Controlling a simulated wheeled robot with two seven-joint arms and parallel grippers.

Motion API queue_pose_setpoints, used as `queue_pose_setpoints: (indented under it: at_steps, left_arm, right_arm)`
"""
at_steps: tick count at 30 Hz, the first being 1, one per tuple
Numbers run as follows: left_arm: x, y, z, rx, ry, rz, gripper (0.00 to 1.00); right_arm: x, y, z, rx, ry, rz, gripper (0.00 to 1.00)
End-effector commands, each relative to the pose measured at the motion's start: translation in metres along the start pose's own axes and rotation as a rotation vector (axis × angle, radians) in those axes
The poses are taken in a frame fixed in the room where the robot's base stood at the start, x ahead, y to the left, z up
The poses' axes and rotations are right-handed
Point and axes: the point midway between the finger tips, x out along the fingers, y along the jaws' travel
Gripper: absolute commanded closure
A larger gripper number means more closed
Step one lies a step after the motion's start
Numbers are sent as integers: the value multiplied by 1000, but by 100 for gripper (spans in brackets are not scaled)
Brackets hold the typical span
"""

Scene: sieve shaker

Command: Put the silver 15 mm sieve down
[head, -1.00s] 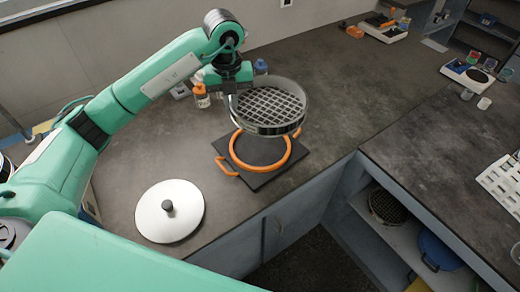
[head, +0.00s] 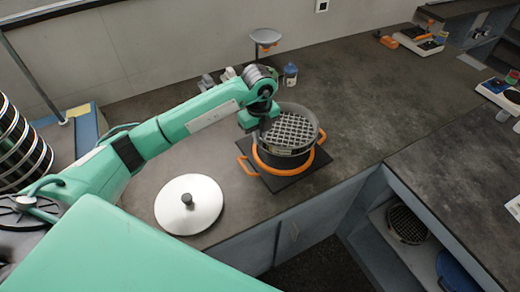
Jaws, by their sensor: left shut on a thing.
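The silver 15 mm sieve (head: 291,131), a round metal pan with a coarse grid, is at the orange ring (head: 320,158) on the black square base (head: 290,183). It looks level and sits inside the ring's outline; whether it bears fully on the base cannot be told. My left gripper (head: 266,124) is shut on the sieve's left rim, its fingers partly hidden by its own body. My right gripper is not in view.
A silver lid with a dark knob (head: 200,206) lies on the counter left of the base. Small bottles (head: 290,75) and a stand with a dish (head: 265,38) are behind. Another sieve (head: 406,224) is on the lower shelf. The counter right of the base is clear.

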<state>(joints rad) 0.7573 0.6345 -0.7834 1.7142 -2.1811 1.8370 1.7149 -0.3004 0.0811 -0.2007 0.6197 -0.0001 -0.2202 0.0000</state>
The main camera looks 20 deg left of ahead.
Motion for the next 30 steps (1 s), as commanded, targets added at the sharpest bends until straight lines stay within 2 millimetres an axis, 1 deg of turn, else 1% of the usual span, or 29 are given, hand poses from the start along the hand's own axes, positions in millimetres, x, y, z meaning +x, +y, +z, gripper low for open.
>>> queue_pose_setpoints:
  at_steps: [1,3,6,11,18,29,30]
  left_arm:
    - [10,0,0,-2,2,2,100]
    - [21,0,0,-1,1,1,100]
    - [32,0,0,0,0,0,100]
    - [41,-1,0,0,1,-1,100]
    - [74,0,0,-1,1,0,100]
    - [81,-1,0,0,-1,-2,100]
    - [81,0,0,0,-1,-1,91]
  right_arm:
    - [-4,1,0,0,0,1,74]
    - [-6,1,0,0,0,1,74]
    - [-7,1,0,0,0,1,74]
    - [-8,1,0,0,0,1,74]
    - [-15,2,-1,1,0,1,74]
    - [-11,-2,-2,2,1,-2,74]
    - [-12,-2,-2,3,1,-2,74]
